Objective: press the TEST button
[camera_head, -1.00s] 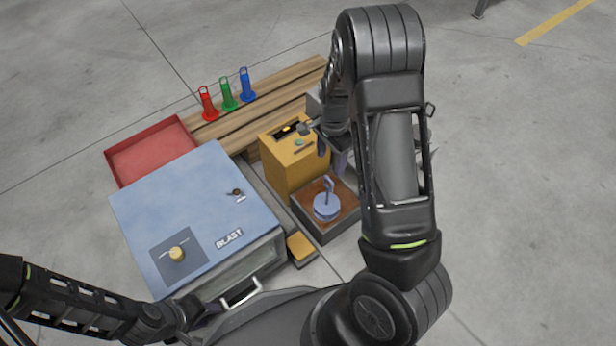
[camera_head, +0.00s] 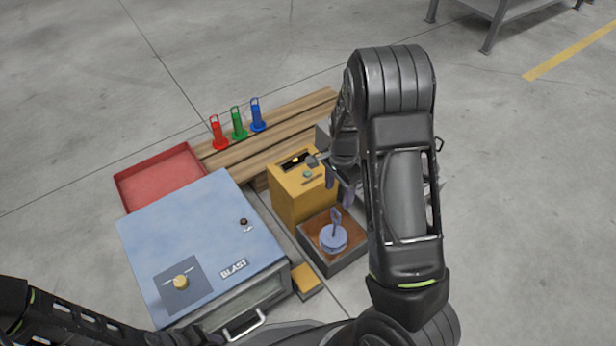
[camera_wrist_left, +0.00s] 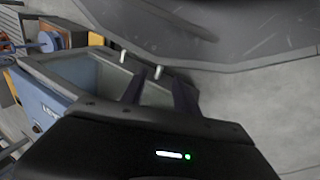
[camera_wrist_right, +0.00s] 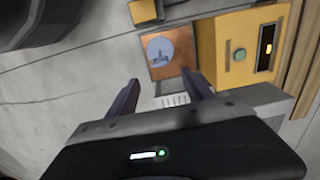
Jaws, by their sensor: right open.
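A yellow box (camera_head: 292,200) stands right of the blue cabinet. Its top face carries a small green button (camera_head: 308,174) and a dark window with an orange light. No TEST lettering is legible. The green button also shows in the right wrist view (camera_wrist_right: 239,54). My right gripper (camera_head: 342,183) is open and empty at the right side of the box, apart from the button. In the right wrist view its fingers (camera_wrist_right: 160,80) lie left of the button. My left gripper (camera_wrist_left: 160,76) is open and empty near the cabinet's front; its fingertips are unclear in the head view.
The blue BLAST cabinet (camera_head: 205,235) has a yellow knob and a front handle (camera_head: 245,325). A tray (camera_head: 350,256) with a round blue piece sits before the yellow box. A red tray (camera_head: 128,190) and wooden planks (camera_head: 285,118) with red, green and blue holders lie behind.

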